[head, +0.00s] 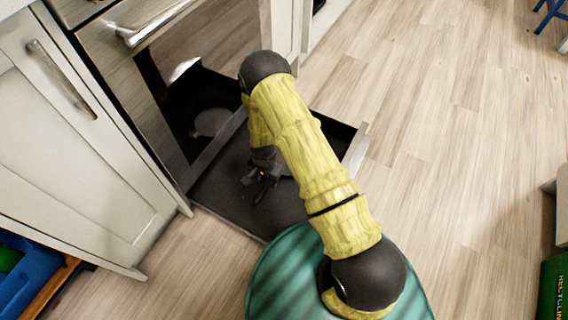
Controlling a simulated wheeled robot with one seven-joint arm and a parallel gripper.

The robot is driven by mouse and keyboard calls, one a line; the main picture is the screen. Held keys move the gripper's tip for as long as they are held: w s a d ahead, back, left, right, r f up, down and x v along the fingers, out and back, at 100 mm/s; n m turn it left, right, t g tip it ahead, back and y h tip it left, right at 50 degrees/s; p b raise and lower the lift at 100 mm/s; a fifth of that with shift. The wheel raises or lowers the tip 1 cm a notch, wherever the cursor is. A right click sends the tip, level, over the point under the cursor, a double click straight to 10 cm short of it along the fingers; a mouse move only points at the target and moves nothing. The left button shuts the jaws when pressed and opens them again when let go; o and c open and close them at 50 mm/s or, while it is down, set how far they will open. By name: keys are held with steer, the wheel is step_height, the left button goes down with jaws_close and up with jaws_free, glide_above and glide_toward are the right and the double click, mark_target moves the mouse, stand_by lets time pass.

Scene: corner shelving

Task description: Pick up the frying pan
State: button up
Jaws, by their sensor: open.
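My gripper (262,188) reaches down into the open drawer (225,195) under the oven. Its dark fingers look apart, with nothing clearly between them. A grey curved surface (284,168), likely part of the frying pan, shows between my gripper and my yellow arm. The arm hides most of it, and I cannot make out the handle. A round grey shape, perhaps the pan's reflection, shows in the dark oven front (210,122). I cannot tell whether the fingers touch the pan.
The oven's bar handle (150,22) is above the drawer. A white cabinet (75,150) stands at left, with a blue bin (25,285) at lower left. A green recycling bin (554,285) is at lower right.

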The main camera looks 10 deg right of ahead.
mark_target(267, 184)
step_height(267, 184, down, 5)
steer(key=b, duration=0.4)
steer(key=shift+f, duration=0.15)
stand_by(0.4)
steer(key=shift+w, duration=0.1)
jaws_close()
